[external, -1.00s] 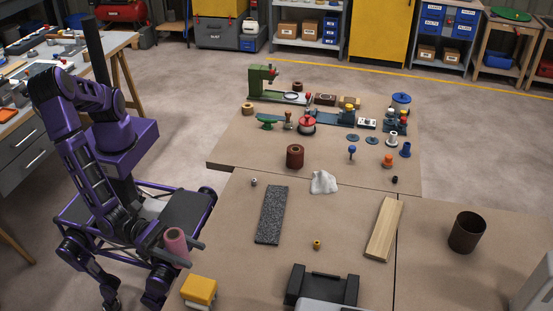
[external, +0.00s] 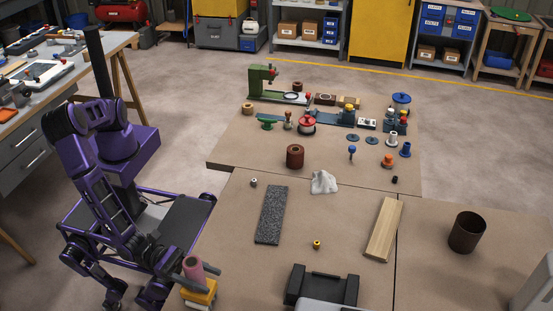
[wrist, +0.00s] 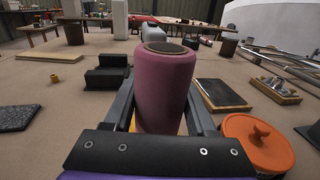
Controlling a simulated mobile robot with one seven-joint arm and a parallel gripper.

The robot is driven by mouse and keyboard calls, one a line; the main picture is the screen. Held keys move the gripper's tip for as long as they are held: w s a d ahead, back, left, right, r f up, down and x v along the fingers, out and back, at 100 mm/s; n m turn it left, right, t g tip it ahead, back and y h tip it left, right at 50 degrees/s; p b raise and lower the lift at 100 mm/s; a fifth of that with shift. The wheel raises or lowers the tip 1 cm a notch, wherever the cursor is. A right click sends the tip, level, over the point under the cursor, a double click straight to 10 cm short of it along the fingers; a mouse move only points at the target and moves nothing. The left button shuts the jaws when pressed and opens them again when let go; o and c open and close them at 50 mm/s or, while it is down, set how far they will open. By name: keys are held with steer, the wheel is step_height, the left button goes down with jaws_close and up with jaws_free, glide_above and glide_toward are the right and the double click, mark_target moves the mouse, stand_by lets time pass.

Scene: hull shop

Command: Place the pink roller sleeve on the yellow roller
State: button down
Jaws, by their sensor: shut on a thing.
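The pink roller sleeve (external: 193,268) is upright in my gripper (external: 203,273), which is shut on it. In the wrist view the sleeve (wrist: 165,85) stands between my two fingers, its round top end facing up. A yellow block-like thing with pale parts under it, which seems to be the yellow roller (external: 200,294), is at the near left edge of the table. The sleeve and gripper overlap its upper part in the external view. I cannot tell whether the sleeve touches it. The sleeve hides what lies below it in the wrist view.
A black block-like fixture (external: 322,287) stands right of the yellow thing. A dark speckled slab (external: 271,215), a wooden plank (external: 384,230), a small yellow piece (external: 317,244) and a brown cylinder (external: 467,232) lie farther off. An orange-lidded round thing (wrist: 258,142) is close right in the wrist view.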

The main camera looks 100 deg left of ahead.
steer(key=shift+f, duration=0.2)
steer(key=shift+c, duration=1)
jaws_free()
steer(key=shift+r, duration=0.1)
steer(key=shift+r, duration=0.1)
steer(key=shift+s, duration=0.2)
steer(key=s+a, duration=0.2)
steer(key=s, duration=0.9)
steer(key=shift+s, duration=0.25)
steer(key=shift+r, duration=0.1)
